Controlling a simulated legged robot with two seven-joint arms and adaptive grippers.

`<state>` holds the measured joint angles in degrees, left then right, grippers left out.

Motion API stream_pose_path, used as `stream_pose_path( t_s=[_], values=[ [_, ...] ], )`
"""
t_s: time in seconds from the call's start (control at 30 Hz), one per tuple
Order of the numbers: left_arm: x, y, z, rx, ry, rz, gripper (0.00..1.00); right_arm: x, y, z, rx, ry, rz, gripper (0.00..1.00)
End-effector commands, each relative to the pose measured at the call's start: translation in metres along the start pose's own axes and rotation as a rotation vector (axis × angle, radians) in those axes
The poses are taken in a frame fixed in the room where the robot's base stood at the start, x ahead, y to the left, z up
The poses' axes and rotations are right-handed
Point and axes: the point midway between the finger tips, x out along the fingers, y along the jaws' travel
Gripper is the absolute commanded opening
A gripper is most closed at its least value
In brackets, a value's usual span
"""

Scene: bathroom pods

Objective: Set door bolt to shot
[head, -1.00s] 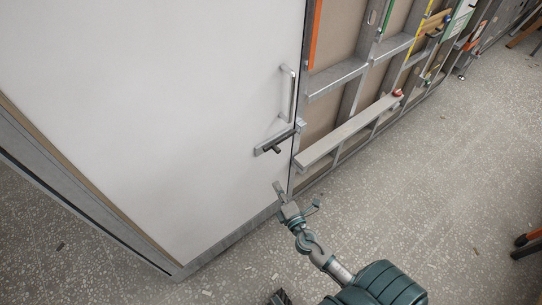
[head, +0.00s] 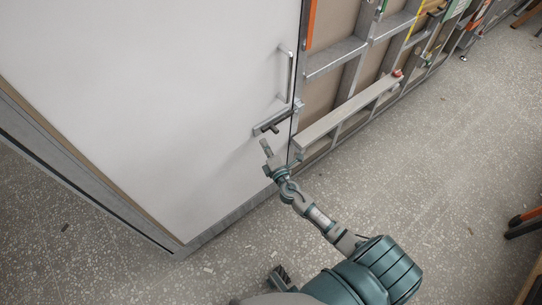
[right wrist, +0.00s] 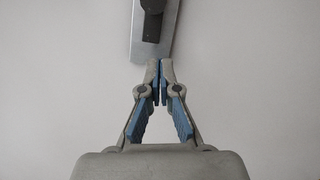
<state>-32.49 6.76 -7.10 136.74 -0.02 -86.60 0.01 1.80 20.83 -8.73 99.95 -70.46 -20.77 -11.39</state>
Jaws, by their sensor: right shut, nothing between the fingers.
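The door bolt (head: 268,128) is a grey metal plate with a dark bar and knob on the white door (head: 150,100), near its right edge. I cannot tell whether the bar's end sits in the keep (head: 297,104). My right gripper (head: 265,145) is just below the bolt, in front of the door. In the right wrist view, my right gripper (right wrist: 160,68) is shut and empty. Its tips are at the lower end of the bolt plate (right wrist: 168,35); the dark knob (right wrist: 152,6) is cut by the top edge. Contact is unclear. My left gripper is not in view.
A pale pull handle (head: 287,76) is on the door above the bolt. Right of the door is a framed panel wall with a grey rail (head: 345,112) near the gripper. The speckled floor (head: 420,180) is clear in the middle. Orange-tipped legs (head: 525,220) stand at the right edge.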

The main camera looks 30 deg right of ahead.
Motion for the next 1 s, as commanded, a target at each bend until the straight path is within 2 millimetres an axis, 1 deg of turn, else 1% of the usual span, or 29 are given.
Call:
stream_pose_path(
  t_s=[0.03,0.1,0.2,0.33,0.67,0.73,0.77,0.8,0.87,1.0],
  values=[
    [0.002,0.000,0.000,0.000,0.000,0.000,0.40,0.000,0.000,0.012,-0.007,-0.003,-0.001,0.00],
    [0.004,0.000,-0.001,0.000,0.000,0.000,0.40,0.002,0.000,0.022,-0.006,-0.003,-0.001,0.00],
    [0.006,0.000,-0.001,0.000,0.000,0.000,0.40,0.004,-0.001,0.031,-0.003,-0.002,-0.002,0.00],
    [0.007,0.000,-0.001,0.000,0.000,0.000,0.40,0.006,-0.001,0.037,-0.003,-0.001,-0.002,0.00],
    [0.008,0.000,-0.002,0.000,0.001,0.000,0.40,0.006,-0.001,0.038,-0.002,-0.002,-0.002,0.00],
    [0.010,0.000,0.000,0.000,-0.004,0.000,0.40,0.007,-0.003,0.042,-0.003,-0.003,-0.002,0.00],
    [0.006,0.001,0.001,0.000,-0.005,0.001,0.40,0.008,-0.004,0.046,-0.004,-0.004,-0.003,0.00],
    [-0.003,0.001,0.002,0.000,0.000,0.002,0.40,0.009,-0.007,0.052,-0.003,-0.004,-0.003,0.00],
    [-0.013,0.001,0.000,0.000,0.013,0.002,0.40,0.012,-0.010,0.064,-0.004,-0.005,-0.003,0.00],
    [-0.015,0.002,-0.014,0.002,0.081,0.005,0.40,0.017,-0.013,0.082,-0.002,-0.003,-0.003,0.00]
  ],
)
